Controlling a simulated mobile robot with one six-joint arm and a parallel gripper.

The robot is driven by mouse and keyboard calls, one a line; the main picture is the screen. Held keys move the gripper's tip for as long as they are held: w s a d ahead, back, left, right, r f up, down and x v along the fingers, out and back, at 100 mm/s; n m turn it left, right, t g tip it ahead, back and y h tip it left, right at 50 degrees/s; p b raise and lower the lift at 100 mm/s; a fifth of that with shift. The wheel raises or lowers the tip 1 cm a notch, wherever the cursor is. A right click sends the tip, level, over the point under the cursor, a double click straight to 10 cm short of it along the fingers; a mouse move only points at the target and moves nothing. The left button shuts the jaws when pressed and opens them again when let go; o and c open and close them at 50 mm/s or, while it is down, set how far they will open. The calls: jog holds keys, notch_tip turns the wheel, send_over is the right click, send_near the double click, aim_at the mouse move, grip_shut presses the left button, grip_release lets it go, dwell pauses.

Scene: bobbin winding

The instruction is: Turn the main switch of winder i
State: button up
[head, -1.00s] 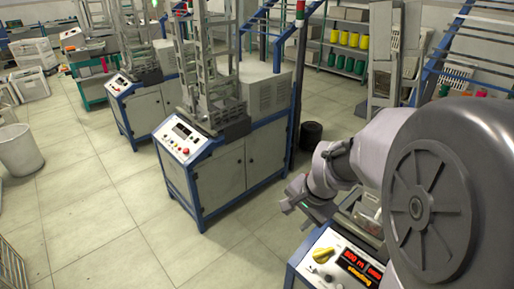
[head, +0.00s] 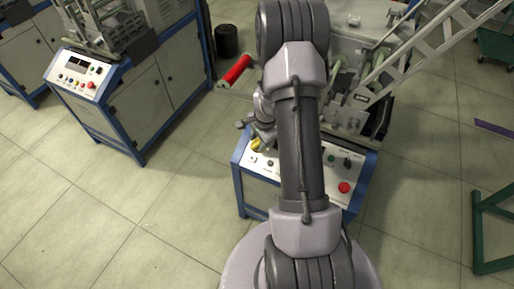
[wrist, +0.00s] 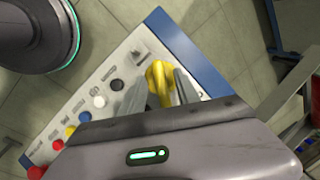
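The main switch, a yellow rotary knob (wrist: 158,80), sits at the panel corner by the blue edge in the wrist view. My gripper (wrist: 162,77) is at the knob, one grey finger on each side of it. I see no clear gap, but cannot tell whether the fingers press on it. In the head view a little yellow of the knob (head: 256,144) shows beside my wrist. The near winder's control panel (wrist: 78,112) carries black, white, blue, yellow and red buttons. My arm hides the middle of this panel in the head view.
A second winder (head: 140,105) with its own panel stands at the left. A red roll (head: 236,70) and a black bin (head: 227,40) are behind the near winder. A green frame (head: 490,230) stands at the right. The floor at front left is clear.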

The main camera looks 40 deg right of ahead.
jog(key=shift+x, duration=1.05)
jog(key=shift+c, duration=0.5)
grip_shut()
